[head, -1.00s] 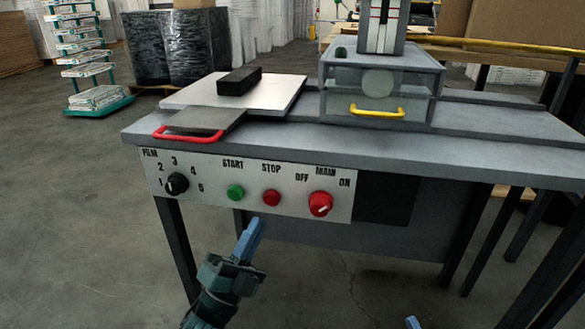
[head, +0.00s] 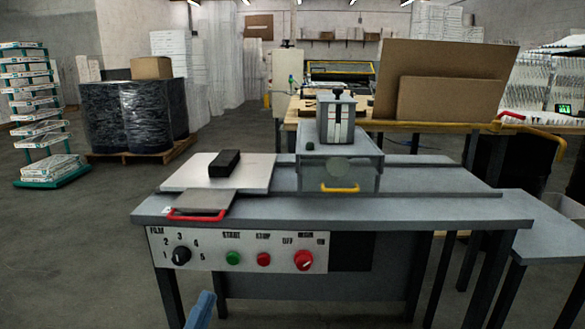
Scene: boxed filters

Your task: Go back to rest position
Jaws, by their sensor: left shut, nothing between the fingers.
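My left gripper (head: 203,308) shows only as blue fingertips at the bottom edge of the head view, in front of the grey machine table (head: 420,208). It is shut and empty, below the control panel (head: 212,262) and apart from it. The rest of that arm is out of frame. My right gripper is out of view. The panel carries a black film knob (head: 181,256), a green start button (head: 233,258), a red stop button (head: 264,259) and a red main switch knob (head: 303,260).
On the table are a metal plate with a red handle (head: 197,217), a black block (head: 225,163) and a grey box with a yellow handle (head: 340,188). Wrapped black pallets (head: 135,115) and a rack (head: 40,120) stand at the back left. Open floor lies left.

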